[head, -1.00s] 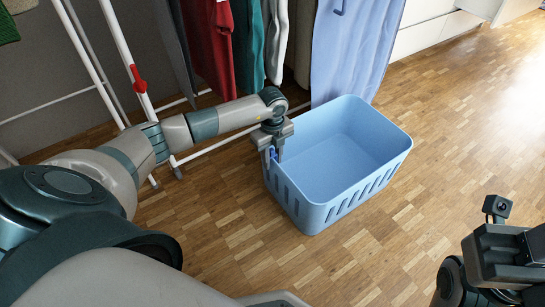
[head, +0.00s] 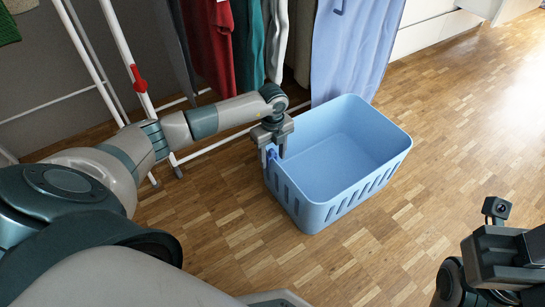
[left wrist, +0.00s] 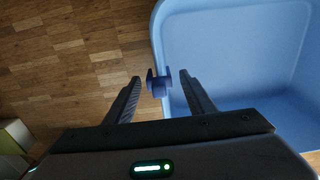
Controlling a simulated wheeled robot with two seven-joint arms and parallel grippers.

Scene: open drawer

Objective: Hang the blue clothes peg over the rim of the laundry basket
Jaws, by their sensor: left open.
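The blue clothes peg (head: 272,154) sits at the left rim of the light blue laundry basket (head: 318,215). In the left wrist view the peg (left wrist: 158,84) straddles the rim of the basket (left wrist: 158,45). My left gripper (head: 274,157) is over this rim. In the left wrist view its fingers (left wrist: 161,80) are spread on both sides of the peg, with a visible gap to each. The fingers partly hide the peg in the head view. My right gripper (head: 500,255) is at the lower right, far from the basket; its fingers do not show clearly.
A white drying rack (head: 133,65) with a red joint stands behind my left arm. Several clothes hang behind the basket, including a light blue cloth (head: 350,50) close to its back rim. White drawers (head: 425,30) stand at the back. The wooden floor (head: 400,240) in front is clear.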

